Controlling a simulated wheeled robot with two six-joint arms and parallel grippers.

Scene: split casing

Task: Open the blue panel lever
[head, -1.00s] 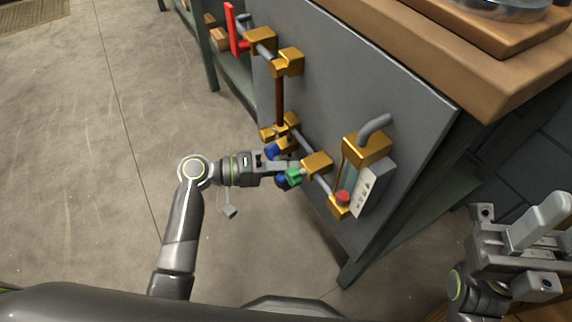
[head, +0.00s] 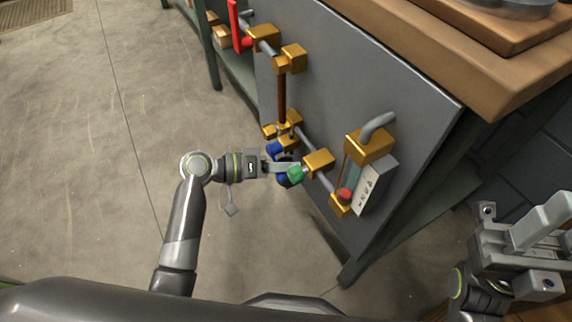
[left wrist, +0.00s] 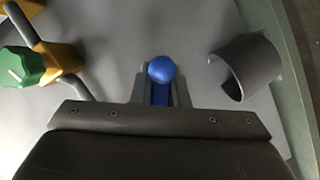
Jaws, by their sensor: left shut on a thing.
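The blue lever shows as a round blue knob (left wrist: 161,70) between the two fingers of my left gripper (left wrist: 160,92) in the left wrist view. That gripper is shut on it. In the head view my left gripper (head: 279,167) reaches in from the left, low on the grey panel (head: 330,85). Blue parts (head: 275,149) show around its fingers, and the lever's base is mostly hidden. A green knob (head: 295,174) sits just right of the fingers. My right gripper (head: 520,250) is at the far right, away from the panel, and its jaw opening is unclear.
Brass fittings and pipes run over the panel, with a red lever (head: 235,27) at upper left and a red knob (head: 345,194) at lower right. A curved grey piece (left wrist: 247,67) stands right of the blue knob in the left wrist view. A wooden worktop (head: 495,65) overhangs the panel.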

